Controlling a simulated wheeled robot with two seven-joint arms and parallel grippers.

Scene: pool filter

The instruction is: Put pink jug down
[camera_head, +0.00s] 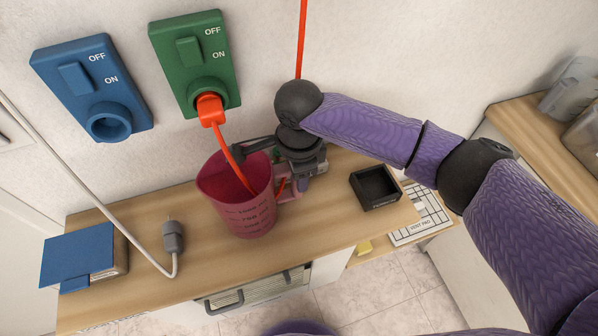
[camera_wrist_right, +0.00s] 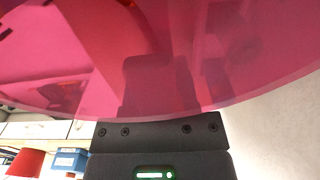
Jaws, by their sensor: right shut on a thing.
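The pink jug (camera_head: 247,211) is a translucent measuring jug with dark markings, upright at the middle of the wooden counter (camera_head: 330,220). I cannot tell whether its base touches the counter. My right gripper (camera_head: 270,150) is at the jug's right side, shut on it near the handle; its fingertips are partly hidden. In the right wrist view the jug's pink wall (camera_wrist_right: 60,60) fills the upper part, close to the gripper body. My left gripper is not in view.
An orange plug (camera_head: 209,109) sits in the green switch box (camera_head: 197,60); its cord crosses the jug. A blue switch box (camera_head: 92,85) is beside it. A black tray (camera_head: 375,187) stands right, a blue box (camera_head: 80,257) and grey plug (camera_head: 173,236) left. Counter between is clear.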

